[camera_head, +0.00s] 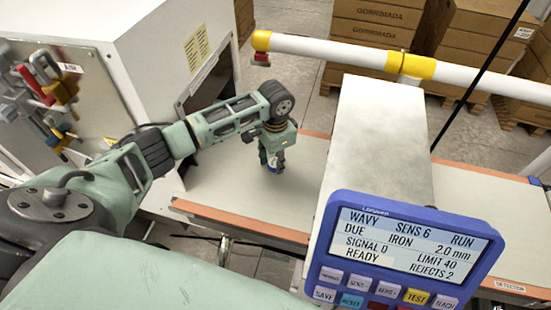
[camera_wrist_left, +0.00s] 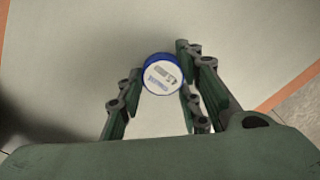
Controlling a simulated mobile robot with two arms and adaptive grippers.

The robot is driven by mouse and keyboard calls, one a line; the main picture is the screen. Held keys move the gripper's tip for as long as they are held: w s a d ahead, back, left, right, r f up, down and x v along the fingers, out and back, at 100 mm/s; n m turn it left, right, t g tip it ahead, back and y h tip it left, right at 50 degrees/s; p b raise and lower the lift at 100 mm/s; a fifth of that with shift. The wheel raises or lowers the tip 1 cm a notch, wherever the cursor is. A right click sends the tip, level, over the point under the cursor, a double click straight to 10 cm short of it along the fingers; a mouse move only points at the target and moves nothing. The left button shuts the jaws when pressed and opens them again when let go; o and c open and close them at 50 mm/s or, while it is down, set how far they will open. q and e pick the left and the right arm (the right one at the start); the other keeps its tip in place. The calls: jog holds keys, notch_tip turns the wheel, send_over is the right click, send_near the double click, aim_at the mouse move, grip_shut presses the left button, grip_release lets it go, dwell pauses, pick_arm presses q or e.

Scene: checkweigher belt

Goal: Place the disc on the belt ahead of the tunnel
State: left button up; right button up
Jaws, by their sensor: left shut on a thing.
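The disc (camera_wrist_left: 162,76) is white with a blue rim and dark printing, seen in the left wrist view between my left fingers. My left gripper (camera_head: 274,165) is shut on it and points down over the belt (camera_head: 225,178); a bit of blue shows at the fingertips in the head view. I cannot tell whether the disc touches the belt. The tunnel (camera_head: 375,130) is a pale metal housing across the belt, just right of the gripper. My right gripper is not in view.
A blue display panel (camera_head: 395,255) reads WAVY, DUE IRON 2.0 mm, READY and stands in front of the tunnel. A white cabinet (camera_head: 150,60) stands at the left. A white and yellow rail (camera_head: 340,50) runs behind the belt, with cardboard boxes (camera_head: 375,25) beyond.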

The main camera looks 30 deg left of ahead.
pick_arm(q)
jog(key=o, duration=0.7)
jog(key=shift+f, duration=0.1)
jog(key=o, duration=0.4)
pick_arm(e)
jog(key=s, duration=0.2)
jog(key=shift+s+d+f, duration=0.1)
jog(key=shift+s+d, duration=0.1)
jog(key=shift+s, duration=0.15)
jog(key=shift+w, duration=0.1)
pick_arm(q)
jog(key=shift+r, duration=0.3)
jog(key=shift+r+b, duration=0.95)
jog(key=shift+r, duration=4.95)
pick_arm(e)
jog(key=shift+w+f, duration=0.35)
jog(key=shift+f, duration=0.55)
